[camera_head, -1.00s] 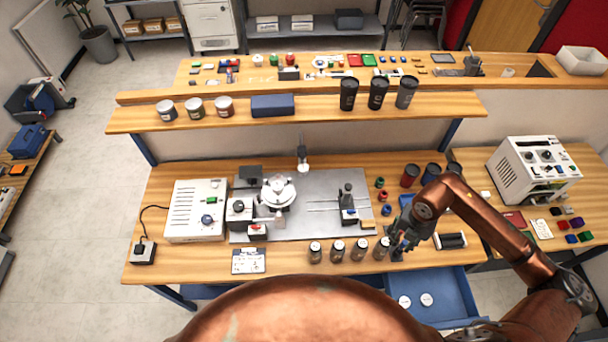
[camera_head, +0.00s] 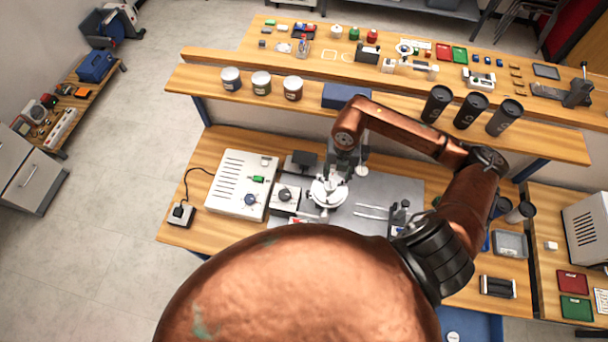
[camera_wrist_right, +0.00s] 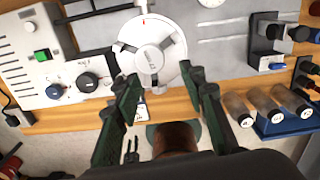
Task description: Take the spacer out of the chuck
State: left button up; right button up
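The chuck (camera_head: 325,196) is a round white disc with dark jaws on the grey plate of the marking station. In the right wrist view the chuck (camera_wrist_right: 178,38) holds a pale round piece with markings in its middle, which looks like the spacer (camera_wrist_right: 150,60), with the jaws around it. My right gripper (camera_head: 350,165) is over the chuck in the head view and partly covers it. In the right wrist view its two green-dark fingers (camera_wrist_right: 160,73) are spread, with nothing between the tips. I cannot tell the gap to the spacer. My left gripper is not in view.
A white control box (camera_head: 242,185) and a knobbed unit (camera_head: 286,199) stand left of the chuck. A small post fixture (camera_wrist_right: 266,36) stands right of it. Several jars (camera_wrist_right: 264,102) stand near the bench's front edge. A shelf (camera_head: 310,105) with black cups runs behind.

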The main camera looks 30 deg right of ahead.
aim_at(330, 185)
jog(key=o, duration=0.4)
jog(key=shift+w+a+f+p, duration=0.15)
jog(key=shift+w+f, duration=0.15)
jog(key=shift+f, duration=0.25)
jog(key=shift+w+a+f+p, duration=0.15)
jog(key=shift+w+f, duration=0.15)
jog(key=shift+f, duration=0.2)
jog(key=shift+s+a+f+p, duration=0.1)
jog(key=shift+a+f+p, duration=0.1)
jog(key=shift+f+p, duration=0.4)
jog(key=f, duration=0.2)
jog(key=f+p, duration=0.1)
jog(key=shift+w+a+f, duration=0.1)
jog(key=shift+w+f, duration=0.15)
jog(key=shift+f, duration=0.15)
jog(key=shift+s+f, duration=0.1)
jog(key=shift+f, duration=0.25)
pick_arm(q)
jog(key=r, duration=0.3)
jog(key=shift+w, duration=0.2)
pick_arm(e)
jog(key=shift+c, duration=0.5)
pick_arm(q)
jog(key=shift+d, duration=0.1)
pick_arm(e)
jog(key=c, duration=1.2)
